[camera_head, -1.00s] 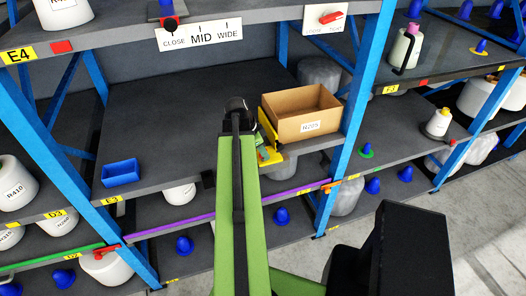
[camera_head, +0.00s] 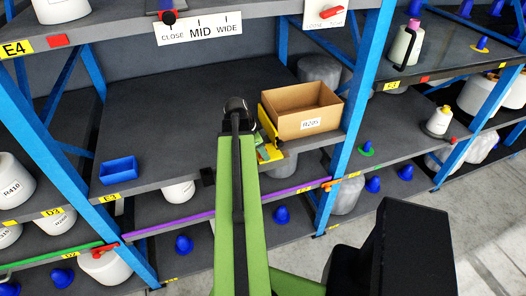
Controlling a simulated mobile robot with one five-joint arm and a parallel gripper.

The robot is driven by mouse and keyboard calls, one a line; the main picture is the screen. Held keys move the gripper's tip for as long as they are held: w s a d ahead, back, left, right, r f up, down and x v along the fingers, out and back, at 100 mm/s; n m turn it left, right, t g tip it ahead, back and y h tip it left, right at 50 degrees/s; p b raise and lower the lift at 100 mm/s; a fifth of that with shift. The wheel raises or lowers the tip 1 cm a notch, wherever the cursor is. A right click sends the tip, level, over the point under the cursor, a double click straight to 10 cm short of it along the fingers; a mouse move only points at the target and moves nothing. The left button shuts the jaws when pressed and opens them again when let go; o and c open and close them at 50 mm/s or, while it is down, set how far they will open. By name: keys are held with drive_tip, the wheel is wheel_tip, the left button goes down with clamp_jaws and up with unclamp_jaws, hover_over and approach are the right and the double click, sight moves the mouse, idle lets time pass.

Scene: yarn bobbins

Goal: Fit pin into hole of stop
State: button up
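My green arm reaches up the middle of the head view, and its black far end (camera_head: 237,108) is in front of the middle shelf. My gripper's fingers cannot be made out there. A yellow piece (camera_head: 268,153) with a small green part shows just right of the arm, beside the cardboard box; I cannot tell whether it belongs to the gripper. No pin or stop hole can be told for sure. An orange-red piece (camera_head: 327,185) sits at the right end of a purple rail, and another (camera_head: 104,249) at the right end of a green rail.
The cardboard box (camera_head: 311,124) stands at the shelf's right front. A blue bin (camera_head: 118,171) sits at its left front, with bare shelf between. Blue posts (camera_head: 352,120) flank the bay. A CLOSE/MID/WIDE plate (camera_head: 201,37) is on the shelf above. Bobbins stand on neighbouring shelves.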

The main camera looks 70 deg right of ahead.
drive_tip(key=shift+o, duration=1)
drive_tip(key=p+v, duration=1.6)
drive_tip(key=v, duration=0.1)
drive_tip(key=shift+r, duration=0.15)
drive_tip(key=shift+w, duration=0.15)
